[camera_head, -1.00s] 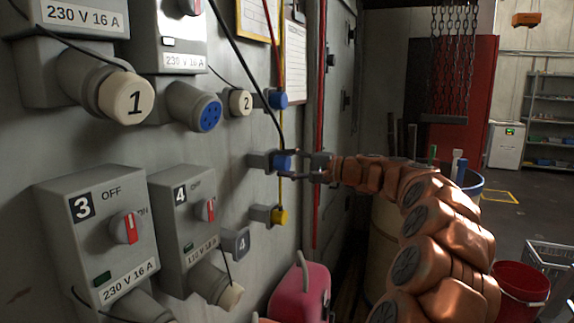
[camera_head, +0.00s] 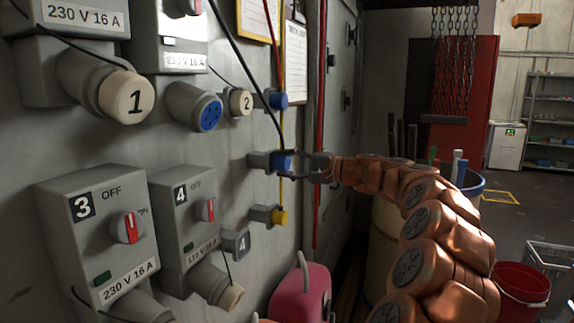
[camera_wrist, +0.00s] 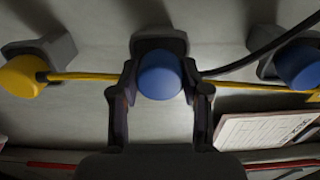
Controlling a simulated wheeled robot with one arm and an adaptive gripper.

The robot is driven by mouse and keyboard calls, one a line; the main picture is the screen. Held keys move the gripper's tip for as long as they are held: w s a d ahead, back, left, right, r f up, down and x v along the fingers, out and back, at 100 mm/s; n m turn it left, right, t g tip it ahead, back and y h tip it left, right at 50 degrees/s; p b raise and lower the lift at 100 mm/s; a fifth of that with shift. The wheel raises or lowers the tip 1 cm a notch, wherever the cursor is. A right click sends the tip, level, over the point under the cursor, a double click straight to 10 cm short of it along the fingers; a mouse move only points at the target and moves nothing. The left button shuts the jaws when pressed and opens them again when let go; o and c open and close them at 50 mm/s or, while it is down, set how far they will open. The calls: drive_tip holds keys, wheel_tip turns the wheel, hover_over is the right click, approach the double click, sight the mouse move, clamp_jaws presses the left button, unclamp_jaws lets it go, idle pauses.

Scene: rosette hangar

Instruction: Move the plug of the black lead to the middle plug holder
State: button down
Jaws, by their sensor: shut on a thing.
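My gripper (camera_head: 303,164) is shut on a blue plug (camera_head: 283,161) at the middle plug holder (camera_head: 258,160) on the grey wall. In the wrist view the blue plug (camera_wrist: 159,76) sits between both fingers, in front of the grey holder (camera_wrist: 160,38). The black lead (camera_head: 250,80) runs down from the top to this plug; in the wrist view the lead (camera_wrist: 250,52) comes in from the upper right. The fingers partly cover the holder, so how deep the plug sits in it cannot be told.
Another blue plug (camera_head: 278,100) is in the upper holder and a yellow plug (camera_head: 279,217) in the lower one. A yellow lead (camera_wrist: 90,76) passes behind my fingers. Switch boxes (camera_head: 97,235) stand out from the wall at left. A pink container (camera_head: 302,293) is below.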

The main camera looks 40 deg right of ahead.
drive_tip(key=shift+w+a, duration=0.2)
drive_tip(key=shift+w, duration=0.1)
drive_tip(key=shift+c, duration=2.3)
unclamp_jaws()
drive_tip(key=v, duration=1.2)
